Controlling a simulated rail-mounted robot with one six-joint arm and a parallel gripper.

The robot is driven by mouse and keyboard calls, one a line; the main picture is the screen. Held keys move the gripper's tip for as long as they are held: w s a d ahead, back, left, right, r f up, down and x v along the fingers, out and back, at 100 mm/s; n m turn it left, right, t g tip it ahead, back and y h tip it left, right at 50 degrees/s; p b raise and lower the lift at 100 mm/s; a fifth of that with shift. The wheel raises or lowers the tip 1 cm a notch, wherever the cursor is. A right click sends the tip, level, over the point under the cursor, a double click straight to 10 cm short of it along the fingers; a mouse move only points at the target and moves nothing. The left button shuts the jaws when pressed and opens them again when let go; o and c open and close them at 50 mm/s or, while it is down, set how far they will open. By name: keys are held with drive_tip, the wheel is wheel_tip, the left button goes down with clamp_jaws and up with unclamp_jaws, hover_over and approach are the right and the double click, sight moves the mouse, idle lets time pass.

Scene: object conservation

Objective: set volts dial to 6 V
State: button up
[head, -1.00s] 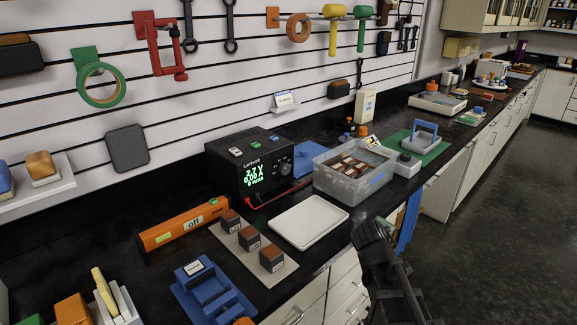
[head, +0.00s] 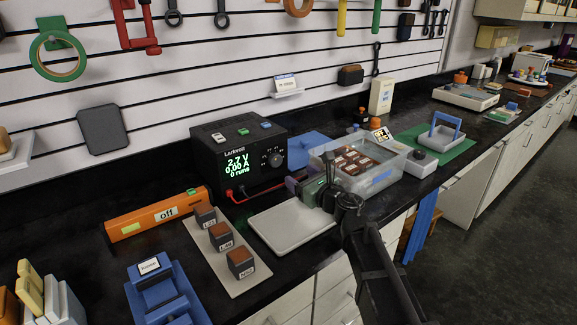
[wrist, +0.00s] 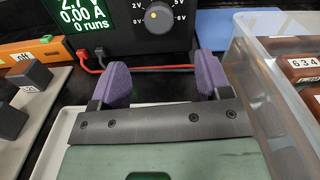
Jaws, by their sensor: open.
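The volts dial (head: 275,159) is a dark knob on the front of the black Larkvolt power supply (head: 215,150). In the wrist view the dial (wrist: 158,17) shows near the top, with 2 V and 6 V marks around it and a small yellow mark on it; its exact pointing is unclear. The green display (head: 237,168) reads 2.7 V, 0.00 A and 0 runs. My gripper (head: 297,185) is in front of the supply, apart from the dial. In the wrist view its purple fingers (wrist: 162,78) are open and empty, below the dial.
Red and dark leads (wrist: 140,68) run across below the dial. A pale tray (head: 290,226) lies under my gripper. A clear bin (head: 375,182) of brown blocks stands close on the right. Labelled blocks on a grey mat (head: 245,278) and an orange "off" bar (head: 130,225) are left.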

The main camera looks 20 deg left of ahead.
sight(277, 160)
drive_tip(key=shift+w+a+r, duration=0.1)
drive_tip(key=shift+w+a, duration=0.05)
drive_tip(key=shift+a, duration=0.25)
drive_tip(key=x, duration=1)
drive_tip(key=shift+d, duration=0.1)
drive_tip(key=c, duration=0.9)
